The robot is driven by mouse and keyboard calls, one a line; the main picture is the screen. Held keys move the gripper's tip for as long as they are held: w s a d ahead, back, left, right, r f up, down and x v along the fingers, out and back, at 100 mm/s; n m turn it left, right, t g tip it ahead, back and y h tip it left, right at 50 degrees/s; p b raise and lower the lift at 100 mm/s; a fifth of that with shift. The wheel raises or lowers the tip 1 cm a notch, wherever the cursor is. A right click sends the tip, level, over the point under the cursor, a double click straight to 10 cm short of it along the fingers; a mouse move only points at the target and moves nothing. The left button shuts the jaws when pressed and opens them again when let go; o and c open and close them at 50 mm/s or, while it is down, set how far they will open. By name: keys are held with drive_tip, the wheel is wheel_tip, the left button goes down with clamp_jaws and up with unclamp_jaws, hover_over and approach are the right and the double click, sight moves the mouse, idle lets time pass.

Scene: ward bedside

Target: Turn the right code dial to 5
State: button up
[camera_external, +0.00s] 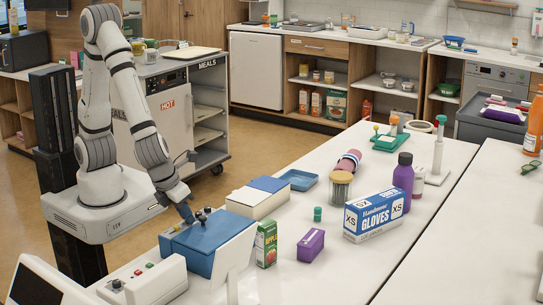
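A blue box (198,254) stands near the left end of the white table. Small dark knobs (203,214) show on its top; they look like the code dials, but their numbers and settings are too small to read. My gripper (187,216) points down at the top of the blue box, just left of the dark knobs. Whether it touches a dial cannot be told. The fingers are small and dark here, and their opening is not clear.
A white device with buttons (150,281) stands in front of the box, and a white panel (235,265) at its right. An apple juice carton (266,244), purple box (311,246), white-and-blue box (257,198) and glove box (373,215) are nearby. The table's right front is clear.

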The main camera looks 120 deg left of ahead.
drive_tip(key=shift+o, duration=0.8)
drive_tip(key=shift+r, duration=0.1)
drive_tip(key=shift+d+r, duration=0.1)
drive_tip(key=shift+r, duration=0.15)
drive_tip(key=v, duration=0.7)
drive_tip(key=shift+p, duration=0.35)
